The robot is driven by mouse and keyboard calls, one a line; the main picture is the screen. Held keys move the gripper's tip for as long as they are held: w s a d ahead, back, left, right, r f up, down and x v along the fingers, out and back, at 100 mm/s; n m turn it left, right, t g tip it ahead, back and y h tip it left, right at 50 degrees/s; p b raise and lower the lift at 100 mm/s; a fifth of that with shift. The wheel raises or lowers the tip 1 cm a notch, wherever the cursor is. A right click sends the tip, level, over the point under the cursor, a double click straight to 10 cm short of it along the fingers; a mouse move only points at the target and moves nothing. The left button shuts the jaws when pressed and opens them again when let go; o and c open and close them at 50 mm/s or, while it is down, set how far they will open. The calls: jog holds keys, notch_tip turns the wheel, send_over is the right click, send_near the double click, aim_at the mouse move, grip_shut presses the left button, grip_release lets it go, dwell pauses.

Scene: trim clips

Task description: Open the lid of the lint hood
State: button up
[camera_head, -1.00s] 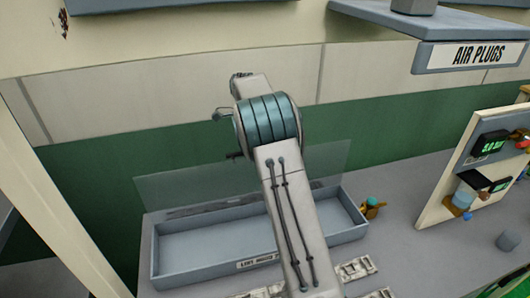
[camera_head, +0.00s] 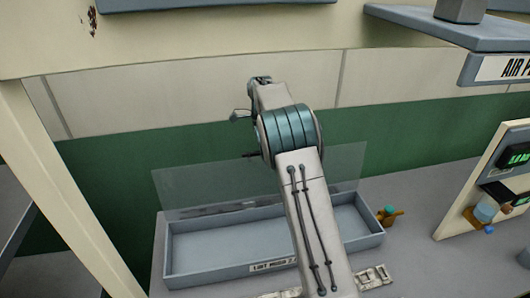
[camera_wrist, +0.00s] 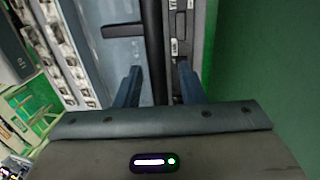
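The lint hood (camera_head: 215,269) is a long grey open-topped box on the counter, with a label on its front. Its clear lid (camera_head: 205,186) stands raised along the back edge, leaving the inside visible. In the wrist view, my gripper (camera_wrist: 160,90) has its two blue fingers apart. A dark bar (camera_wrist: 153,45) and part of the grey hood (camera_wrist: 122,60) show beyond and between the fingers. I cannot tell whether a finger touches the bar. In the head view my arm crosses in front of the hood and the fingers cannot be made out.
White slotted strips (camera_head: 372,275) lie in front of the hood. A small teal and brown item (camera_head: 389,215) stands at its right end. A panel with green displays (camera_head: 485,190) is further right. A shelf (camera_head: 450,28) hangs at upper right; a cream post (camera_head: 50,180) stands at left.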

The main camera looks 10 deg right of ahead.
jog(key=shift+d+r, duration=0.15)
jog(key=shift+r, duration=0.05)
jog(key=shift+r, duration=0.15)
jog(key=v, duration=1.1)
jog(key=shift+r, duration=0.25)
